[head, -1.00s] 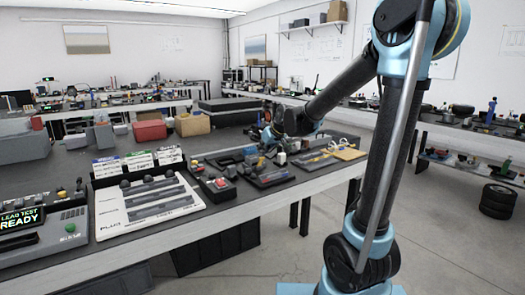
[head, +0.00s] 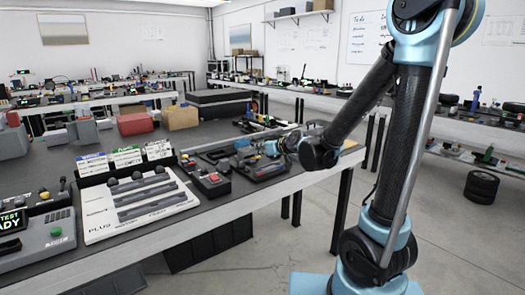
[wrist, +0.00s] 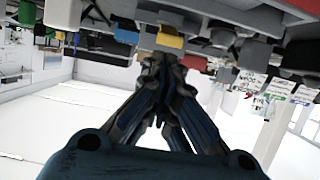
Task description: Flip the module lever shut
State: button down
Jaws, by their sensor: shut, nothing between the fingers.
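A white panel module (head: 140,203) lies near the front edge of the workbench at left in the head view. It has dark slots and a row of dark round-topped levers (head: 137,176) along its back; whether any is open or shut is too small to tell. My gripper (head: 250,153) is to the right of the module, low over the tools and dark tray, apart from the module. In the wrist view my gripper (wrist: 162,65) has its fingers together with nothing between them. The fingertips are close to a yellow block (wrist: 170,43); contact cannot be told. The module is not clearly identifiable there.
A small dark box with a red button (head: 213,178) sits between module and gripper. Upright cards (head: 126,156) stand behind the module. A grey console (head: 40,237) is at its left. Red (head: 135,123) and tan (head: 180,117) boxes stand farther back. Floor is open at right.

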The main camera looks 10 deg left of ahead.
jog(key=shift+w+a, duration=0.1)
jog(key=shift+a, duration=0.05)
jog(key=shift+w+a+f, duration=0.1)
jog(key=shift+w+a, duration=0.35)
jog(key=shift+r, duration=0.7)
notch_tip(320, 180, up, 3)
jog(key=shift+d+f, duration=0.1)
jog(key=shift+f, duration=0.1)
jog(key=v, duration=0.9)
jog(key=shift+s+d+f, duration=0.3)
